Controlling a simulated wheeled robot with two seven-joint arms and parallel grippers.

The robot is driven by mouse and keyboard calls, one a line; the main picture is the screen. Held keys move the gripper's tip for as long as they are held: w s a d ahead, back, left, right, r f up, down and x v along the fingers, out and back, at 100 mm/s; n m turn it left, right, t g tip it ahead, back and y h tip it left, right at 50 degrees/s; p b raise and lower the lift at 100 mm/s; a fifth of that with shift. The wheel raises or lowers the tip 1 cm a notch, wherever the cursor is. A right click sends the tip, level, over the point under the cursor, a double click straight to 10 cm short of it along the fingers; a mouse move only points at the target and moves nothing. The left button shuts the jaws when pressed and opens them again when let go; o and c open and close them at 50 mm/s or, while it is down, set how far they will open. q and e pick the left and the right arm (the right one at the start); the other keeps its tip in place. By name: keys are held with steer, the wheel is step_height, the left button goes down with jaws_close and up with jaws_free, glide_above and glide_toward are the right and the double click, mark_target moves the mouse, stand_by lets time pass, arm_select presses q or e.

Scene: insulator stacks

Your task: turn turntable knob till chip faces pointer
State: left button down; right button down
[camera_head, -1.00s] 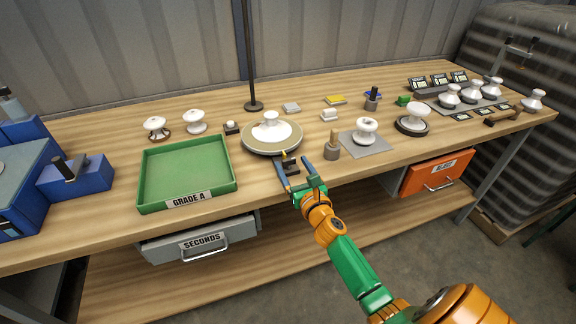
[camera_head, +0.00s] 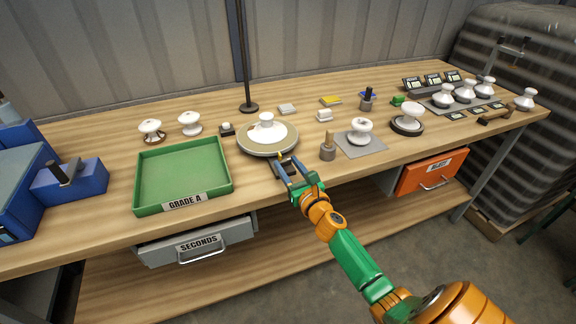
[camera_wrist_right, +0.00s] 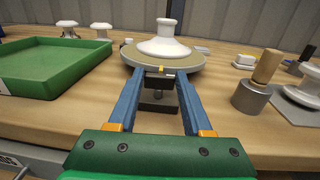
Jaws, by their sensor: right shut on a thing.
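The turntable (camera_head: 248,150) is a round tan-topped disc at the middle of the bench, with a white insulator (camera_head: 266,121) standing upright on it. In the right wrist view a dark knob block (camera_wrist_right: 158,81) sits at the turntable's front, below a small yellow mark (camera_wrist_right: 162,69) that may be the pointer. My right gripper (camera_head: 284,166) is shut on the knob, its blue fingers on either side of it. My left gripper is not in view.
A green tray (camera_head: 145,208) marked GRADE A lies to the left. A grey peg holder with a wooden handle (camera_head: 328,151) and a grey mat (camera_head: 375,148) with an insulator are close on the right. A dark pole (camera_head: 242,55) rises behind the turntable.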

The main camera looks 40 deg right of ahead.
steer(key=shift+d+n+y, duration=0.25)
steer(key=shift+n+y, duration=0.45)
steer(key=shift+y, duration=0.4)
steer(key=shift+d+f+n+y+b, duration=0.15)
steer(key=shift+n+y+b, duration=0.15)
steer(key=shift+n+y, duration=0.3)
steer(key=n+g+y+b, duration=0.1)
steer(key=n+y+b, duration=0.1)
steer(key=y+b, duration=0.1)
steer(key=n+y+b, duration=0.2)
steer(key=y+b, duration=0.1)
steer(key=b, duration=0.3)
steer(key=d+n+g+y+b, duration=0.1)
steer(key=y+b, duration=0.2)
steer(key=b, duration=0.1)
steer(key=shift+w+f+n+g, duration=0.2)
steer(key=shift+n+g, duration=0.1)
steer(key=shift+n, duration=0.1)
steer(key=shift+d+r+n+g+y+b, duration=0.1)
steer(key=shift+r+n+g+y+b, duration=0.25)
steer(key=shift+y+b, duration=0.55)
steer(key=shift+c, duration=1.6)
jaws_free()
